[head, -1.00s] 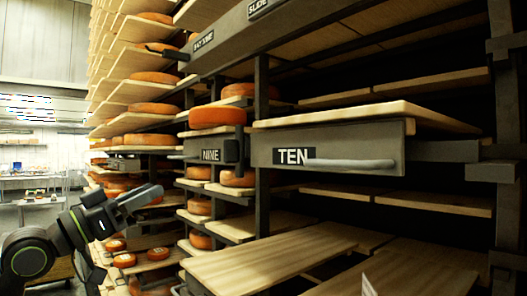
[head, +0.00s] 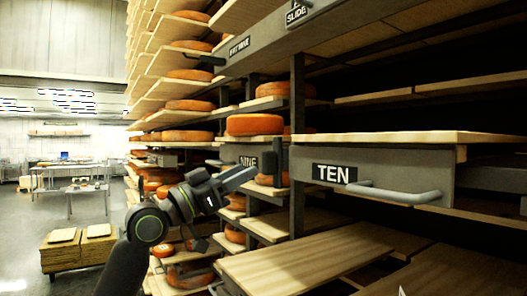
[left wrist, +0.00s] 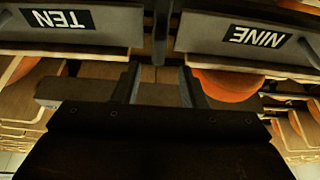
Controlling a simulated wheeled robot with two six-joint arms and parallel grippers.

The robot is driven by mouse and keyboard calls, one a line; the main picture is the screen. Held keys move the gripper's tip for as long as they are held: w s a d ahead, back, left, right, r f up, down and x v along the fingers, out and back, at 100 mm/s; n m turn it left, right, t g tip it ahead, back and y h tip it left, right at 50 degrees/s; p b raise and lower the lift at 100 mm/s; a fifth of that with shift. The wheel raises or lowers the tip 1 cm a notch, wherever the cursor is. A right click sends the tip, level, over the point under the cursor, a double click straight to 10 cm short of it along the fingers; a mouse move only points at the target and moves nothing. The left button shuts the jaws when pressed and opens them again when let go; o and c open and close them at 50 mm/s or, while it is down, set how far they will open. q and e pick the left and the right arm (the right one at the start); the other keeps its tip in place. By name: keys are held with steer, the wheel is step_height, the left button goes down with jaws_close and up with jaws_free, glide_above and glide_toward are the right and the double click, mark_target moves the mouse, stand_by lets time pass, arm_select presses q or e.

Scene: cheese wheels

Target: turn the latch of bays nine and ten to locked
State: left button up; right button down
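The bay ten front (head: 400,180) carries a TEN label and a bar handle (head: 400,193). The bay nine front (head: 229,154) is left of it, its label partly covered by my gripper. A dark latch piece (head: 278,160) stands at the post between the two fronts; its setting is too dark to tell. My left gripper (head: 252,174) is just left of and slightly below it, apparently empty. In the left wrist view, the fingers (left wrist: 158,85) are apart, with the dark upright piece (left wrist: 163,25) between the TEN and NINE fronts beyond them. My right gripper is out of view.
Shelves with orange cheese wheels (head: 255,125) rise on the left. An empty board (head: 305,262) juts out low in front of the rack. A slide front (head: 290,25) is overhead. The floor at left is open, with a low stack of boards (head: 75,248).

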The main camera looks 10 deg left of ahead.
mark_target(263, 162)
arm_select(q)
steer(key=p+x, duration=0.2)
steer(key=x, duration=0.3)
steer(key=shift+w+d+r, duration=0.15)
steer(key=shift+d+r, duration=0.1)
steer(key=shift+w+d+p, duration=0.3)
steer(key=shift+w, duration=0.05)
jaws_close()
